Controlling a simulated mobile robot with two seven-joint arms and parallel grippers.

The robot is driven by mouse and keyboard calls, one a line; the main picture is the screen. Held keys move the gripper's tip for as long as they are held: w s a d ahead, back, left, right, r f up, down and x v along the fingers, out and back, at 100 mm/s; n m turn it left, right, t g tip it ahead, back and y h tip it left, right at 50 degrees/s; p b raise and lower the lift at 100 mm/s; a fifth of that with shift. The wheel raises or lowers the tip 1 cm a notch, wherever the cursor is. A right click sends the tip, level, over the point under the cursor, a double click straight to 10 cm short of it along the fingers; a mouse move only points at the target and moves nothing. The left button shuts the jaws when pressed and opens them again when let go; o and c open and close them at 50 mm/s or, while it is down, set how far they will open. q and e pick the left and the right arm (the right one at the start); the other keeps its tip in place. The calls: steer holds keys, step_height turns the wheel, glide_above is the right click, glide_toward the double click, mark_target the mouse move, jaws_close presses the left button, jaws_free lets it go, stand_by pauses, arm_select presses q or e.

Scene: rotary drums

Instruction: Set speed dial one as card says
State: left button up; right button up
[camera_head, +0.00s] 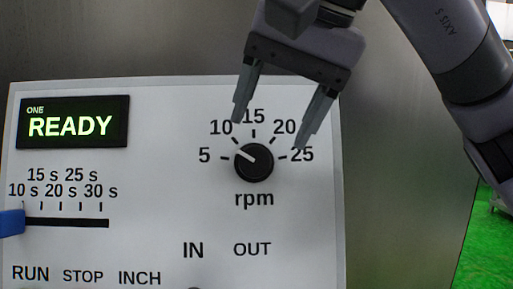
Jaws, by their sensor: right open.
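The speed dial (253,163) is a round black knob on the white panel (150,180), above the word "rpm". Its scale runs 5, 10, 15, 20, 25. My right gripper (270,133) comes in from above, open and empty. Its two fingertips appear above the knob, one near the 10 and one near the 25; I cannot tell how far they stand off the panel. No card is in view. My left gripper is not in view.
A display (73,122) labelled "ONE" reads "READY". Below it, a blue handle (11,222) is at the left end of a slot (70,222) marked 10 s to 30 s. IN/OUT and RUN/STOP/INCH labels are lower. Bare metal wall (400,180) is at the right.

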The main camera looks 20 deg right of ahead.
mark_target(258, 153)
steer(key=shift+x, duration=2.9)
steer(key=c, duration=0.8)
